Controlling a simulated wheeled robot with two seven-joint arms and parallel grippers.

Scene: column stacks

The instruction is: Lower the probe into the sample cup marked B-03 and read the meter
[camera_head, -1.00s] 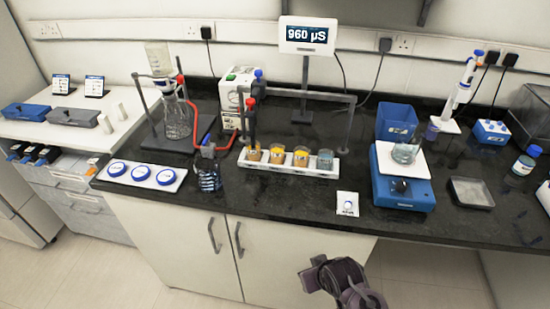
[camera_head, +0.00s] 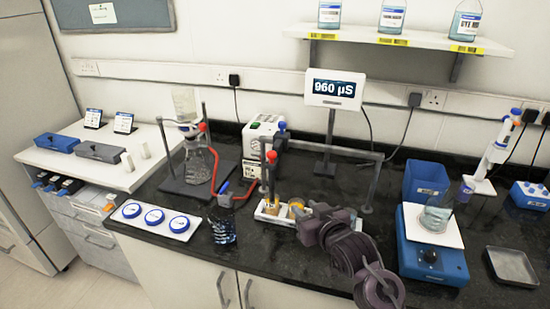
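The meter (camera_head: 334,89) stands on a post behind the cups and its screen reads 960 µS. The probe (camera_head: 269,175), dark with a red top, hangs upright from a grey stand arm, at the left end of the white cup rack (camera_head: 266,216). Its tip is over or in the leftmost cup; I cannot tell which. One more cup (camera_head: 297,203) with yellow-orange contents shows beside it. My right gripper (camera_head: 308,222) is in front of the rack and hides its right part and other cups. Its fingers are not clear. No cup marking is readable. My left gripper is out of view.
A blue stirrer (camera_head: 430,259) with a beaker (camera_head: 437,216) stands right of my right arm.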

